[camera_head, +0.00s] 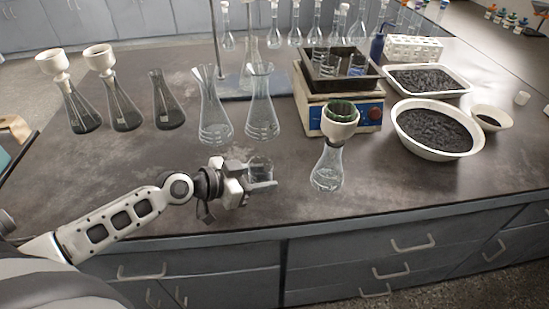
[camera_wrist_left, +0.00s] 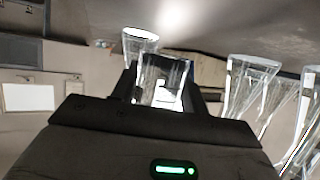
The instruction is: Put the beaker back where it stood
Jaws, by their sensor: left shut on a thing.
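A small clear glass beaker (camera_head: 260,170) is between the fingers of my left gripper (camera_head: 258,177), near the front edge of the dark bench. The beaker also shows in the left wrist view (camera_wrist_left: 165,78), with a dark finger on each side of it. My left gripper (camera_wrist_left: 165,92) is shut on the beaker. Whether the beaker's base touches the bench cannot be told. My right gripper is not in view.
A flask with a white funnel (camera_head: 328,172) stands to the right of the beaker. Two large flasks (camera_head: 214,120) stand behind it. A shaker with a dark tray (camera_head: 340,100) and a white bowl of dark grains (camera_head: 436,132) are at right. Bench left of the gripper is clear.

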